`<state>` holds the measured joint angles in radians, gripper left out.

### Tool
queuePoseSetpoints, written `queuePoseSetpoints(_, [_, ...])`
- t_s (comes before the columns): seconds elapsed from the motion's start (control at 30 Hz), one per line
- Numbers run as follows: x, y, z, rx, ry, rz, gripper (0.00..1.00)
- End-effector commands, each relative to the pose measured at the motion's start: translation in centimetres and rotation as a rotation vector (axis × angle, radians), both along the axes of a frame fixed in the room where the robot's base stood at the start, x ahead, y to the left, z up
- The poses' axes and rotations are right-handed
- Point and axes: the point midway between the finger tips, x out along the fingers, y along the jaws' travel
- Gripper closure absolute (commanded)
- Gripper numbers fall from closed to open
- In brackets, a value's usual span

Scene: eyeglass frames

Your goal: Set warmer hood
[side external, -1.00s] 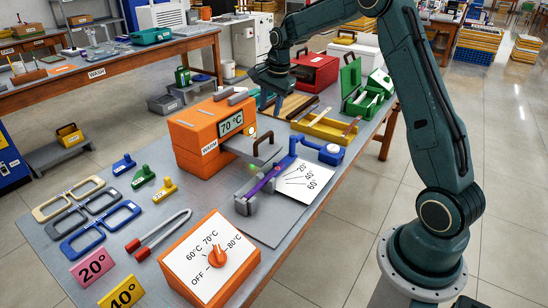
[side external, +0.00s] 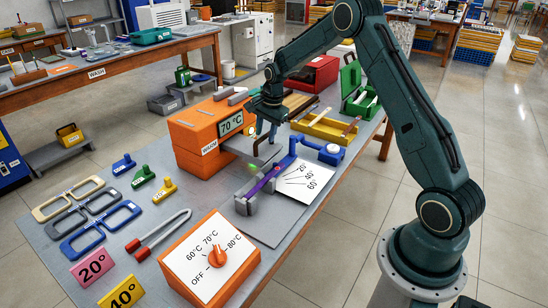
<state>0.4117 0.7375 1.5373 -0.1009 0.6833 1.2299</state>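The orange warmer (side external: 196,133) stands on the bench with a "WARM" label and a display reading 70 °C. Its upper orange part, the hood (side external: 193,119), sits over a grey plate (side external: 246,148) that extends out to the right. A dark arched handle (side external: 257,147) stands at the plate. My gripper (side external: 265,127) is right of the display, pointing down, close above the handle. Its fingers are small and dark against the handle, so I cannot tell whether they touch it or how far apart they are.
An orange dial box (side external: 212,258) is at the front. A blue and purple fixture (side external: 275,177) stands beside a white angle card (side external: 297,181). A yellow tray (side external: 325,128) and green box (side external: 357,95) are behind. Spectacle frames (side external: 100,232) lie at left.

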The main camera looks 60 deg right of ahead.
Motion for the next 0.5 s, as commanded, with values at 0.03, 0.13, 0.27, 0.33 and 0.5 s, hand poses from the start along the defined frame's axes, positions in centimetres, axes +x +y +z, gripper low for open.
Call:
queuePoseSetpoints(0.03, [0.0, 0.0, 0.0, 0.0, 0.0, 0.0, 0.64])
queuePoseSetpoints(0.13, [0.0, 0.0, 0.01, 0.0, 0.0, 0.0, 0.7])
queuePoseSetpoints(0.27, [-0.01, 0.0, 0.01, 0.0, 0.0, 0.0, 0.95])
queuePoseSetpoints(0.33, [-0.01, 0.0, 0.02, 0.0, 0.0, 0.0, 1.0])
queuePoseSetpoints(0.5, [0.02, 0.0, 0.02, 0.0, 0.0, 0.0, 1.0])
